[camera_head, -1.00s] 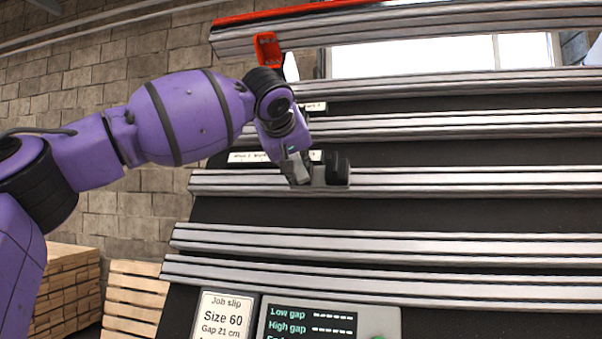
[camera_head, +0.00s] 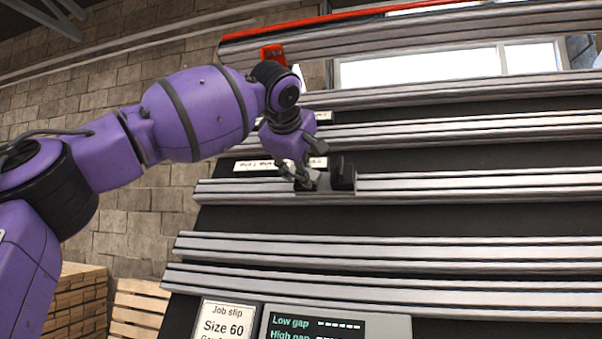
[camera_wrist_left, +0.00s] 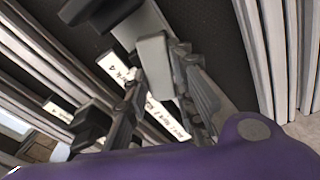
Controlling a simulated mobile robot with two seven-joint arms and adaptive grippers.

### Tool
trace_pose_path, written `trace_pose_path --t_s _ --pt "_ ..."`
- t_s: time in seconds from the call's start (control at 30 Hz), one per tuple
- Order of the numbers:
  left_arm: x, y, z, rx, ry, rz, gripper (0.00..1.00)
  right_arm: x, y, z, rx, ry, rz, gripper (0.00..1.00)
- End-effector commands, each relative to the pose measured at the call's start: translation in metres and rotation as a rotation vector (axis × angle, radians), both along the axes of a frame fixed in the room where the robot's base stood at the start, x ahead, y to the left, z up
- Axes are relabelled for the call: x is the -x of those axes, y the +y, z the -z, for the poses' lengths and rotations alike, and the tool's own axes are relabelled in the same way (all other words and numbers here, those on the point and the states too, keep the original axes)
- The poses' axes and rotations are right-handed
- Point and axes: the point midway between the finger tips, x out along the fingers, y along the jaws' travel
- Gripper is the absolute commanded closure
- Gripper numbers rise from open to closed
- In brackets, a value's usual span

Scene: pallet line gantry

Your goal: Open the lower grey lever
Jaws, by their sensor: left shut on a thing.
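My left gripper (camera_head: 306,170) is at the carriage on the middle rail, just left of its upright black block (camera_head: 343,173). In the left wrist view its two dark fingers (camera_wrist_left: 160,100) stand on either side of a light grey lever (camera_wrist_left: 155,66). The gripper is shut on this lever. In the head view the fingers mostly hide the lever, so its angle is hard to tell. My right gripper is not in view.
Long metal rails (camera_head: 470,185) cross a dark sloping panel. A white label strip (camera_head: 252,165) lies behind the gripper. A red part (camera_head: 272,54) is near the top rail. A job slip (camera_head: 226,320) and a display (camera_head: 335,326) are below; wooden pallets (camera_head: 138,308) stand lower left.

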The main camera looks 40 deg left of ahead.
Motion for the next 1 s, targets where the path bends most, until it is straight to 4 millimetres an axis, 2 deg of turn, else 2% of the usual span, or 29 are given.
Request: trace_pose_path --t_s 0.57,0.6,0.73,1.0 --pt "0.0004 -0.0004 -0.0002 0.030 -0.016 -0.017 1.00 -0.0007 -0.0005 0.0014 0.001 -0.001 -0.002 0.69" --pt "0.0004 -0.0004 -0.0002 0.030 -0.017 -0.017 0.75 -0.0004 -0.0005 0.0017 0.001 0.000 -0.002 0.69" --pt "0.0003 -0.0002 -0.0002 0.029 -0.016 -0.016 0.58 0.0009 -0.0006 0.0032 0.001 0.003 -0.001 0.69" --pt "0.0004 -0.0002 -0.0001 0.028 -0.016 -0.017 0.58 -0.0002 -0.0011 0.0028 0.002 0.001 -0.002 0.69"
